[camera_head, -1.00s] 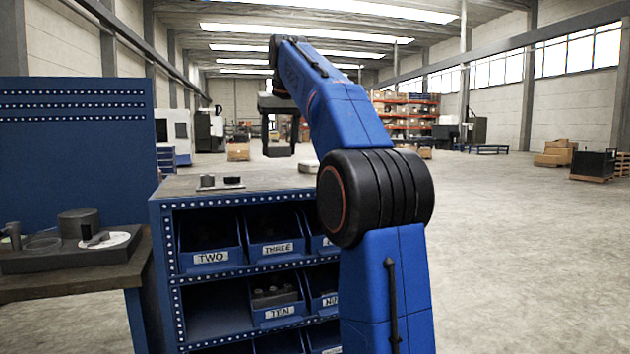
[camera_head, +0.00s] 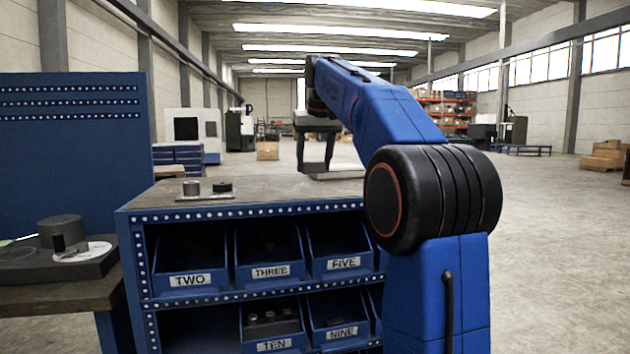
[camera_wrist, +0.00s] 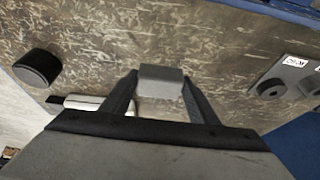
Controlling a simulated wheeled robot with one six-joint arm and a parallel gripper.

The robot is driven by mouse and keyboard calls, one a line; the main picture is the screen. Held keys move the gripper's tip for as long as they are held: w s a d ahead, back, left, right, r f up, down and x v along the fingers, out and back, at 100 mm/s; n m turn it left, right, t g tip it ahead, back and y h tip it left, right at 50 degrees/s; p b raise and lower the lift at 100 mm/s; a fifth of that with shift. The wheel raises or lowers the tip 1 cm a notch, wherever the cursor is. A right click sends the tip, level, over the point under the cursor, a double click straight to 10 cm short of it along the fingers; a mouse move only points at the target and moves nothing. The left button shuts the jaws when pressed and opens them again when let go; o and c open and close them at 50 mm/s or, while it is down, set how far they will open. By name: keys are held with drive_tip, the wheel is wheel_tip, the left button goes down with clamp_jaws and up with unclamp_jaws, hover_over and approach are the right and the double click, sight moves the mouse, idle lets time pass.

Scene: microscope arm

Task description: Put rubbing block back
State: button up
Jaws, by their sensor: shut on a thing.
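My gripper (camera_wrist: 161,88) is shut on a small light grey block, which I take to be the rubbing block (camera_wrist: 161,73). The block sits between the two dark fingertips in the wrist view, above the worn grey top (camera_wrist: 215,45) of the blue bin rack. In the head view my gripper (camera_head: 315,168) hangs fingers down over the far part of the rack top (camera_head: 265,190). The block cannot be made out clearly there. A labelled plate (camera_wrist: 293,66) with dark round pieces lies to the right in the wrist view.
A black cylinder (camera_wrist: 38,67) and a whitish rounded object (camera_wrist: 90,103) are left of the gripper in the wrist view. The rack holds labelled blue bins (camera_head: 262,255). A workbench (camera_head: 60,295) stands left. Bare rack top lies between plate and gripper.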

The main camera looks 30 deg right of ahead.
sight(314, 171)
drive_tip(key=shift+f, duration=2.55)
drive_tip(key=shift+a+f, duration=0.1)
drive_tip(key=shift+f, duration=0.05)
drive_tip(key=o, duration=1)
drive_tip(key=v, duration=1.2)
